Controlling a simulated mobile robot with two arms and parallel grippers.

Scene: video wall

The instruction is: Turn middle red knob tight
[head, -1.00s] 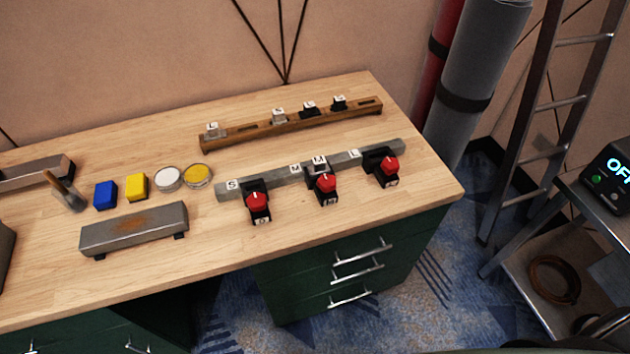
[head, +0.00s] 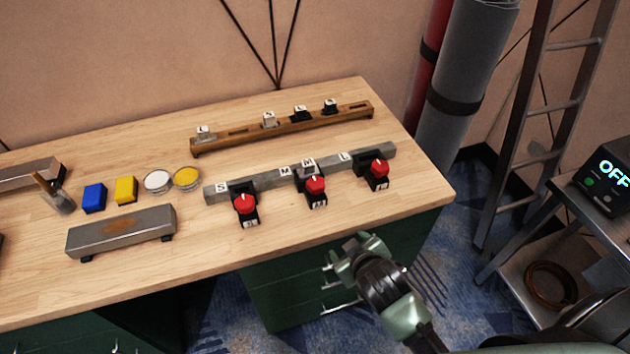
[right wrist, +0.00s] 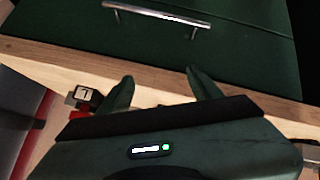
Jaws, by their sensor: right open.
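The middle red knob (head: 316,184) sits on a black clamp on the grey metal bar (head: 268,175), near the table's front edge. A left red knob (head: 245,204) and a right red knob (head: 379,168) are on similar clamps on the same bar. My right gripper (head: 352,246) is in front of the table edge, below and right of the middle knob, apart from it. In the right wrist view its two fingers (right wrist: 162,84) are spread with nothing between them. A black labelled block (right wrist: 86,94) with red beside it shows there; which clamp it is I cannot tell. My left gripper is not visible.
A wooden rail (head: 285,126) with small labelled blocks lies behind the bar. A grey metal block (head: 122,232), blue block (head: 94,198), yellow block (head: 126,190) and two round tins are left. Green drawers with handles are below. A ladder (head: 515,130) stands right.

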